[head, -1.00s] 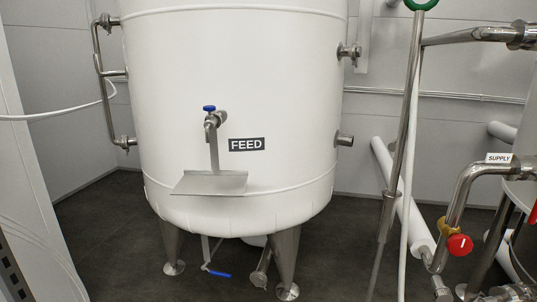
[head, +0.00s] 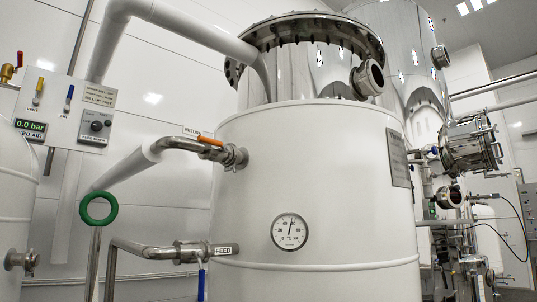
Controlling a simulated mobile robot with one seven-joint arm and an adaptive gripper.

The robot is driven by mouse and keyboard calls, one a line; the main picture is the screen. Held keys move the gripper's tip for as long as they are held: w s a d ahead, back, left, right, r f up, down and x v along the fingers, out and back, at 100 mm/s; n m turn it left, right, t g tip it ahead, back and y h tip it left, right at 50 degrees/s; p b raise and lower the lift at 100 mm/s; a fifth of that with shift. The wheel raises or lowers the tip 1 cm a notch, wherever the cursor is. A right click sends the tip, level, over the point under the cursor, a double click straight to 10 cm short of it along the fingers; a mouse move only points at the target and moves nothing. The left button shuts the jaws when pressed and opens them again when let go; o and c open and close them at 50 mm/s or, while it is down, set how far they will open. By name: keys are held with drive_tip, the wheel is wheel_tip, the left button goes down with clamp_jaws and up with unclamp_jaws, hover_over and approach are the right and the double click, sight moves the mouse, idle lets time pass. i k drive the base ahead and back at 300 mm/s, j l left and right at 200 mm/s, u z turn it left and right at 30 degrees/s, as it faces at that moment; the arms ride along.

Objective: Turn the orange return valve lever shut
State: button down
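The orange return valve lever (head: 210,141) is on the upper left side of a white tank (head: 320,190), in the head view. It sits on a steel pipe fitting beside a "RETURN" label (head: 198,132). The lever lies roughly along the pipe, tilted slightly down to the right. Nothing touches it. My gripper is not in view.
A blue-handled valve (head: 201,283) hangs on the lower pipe by the "FEED" label (head: 223,250). A green ring handle (head: 99,208) stands at left. A control panel (head: 67,108) is on the back wall. A dial thermometer (head: 290,231) faces forward on the tank.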

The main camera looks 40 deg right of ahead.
sight(226, 149)
drive_tip(key=z, duration=0.8)
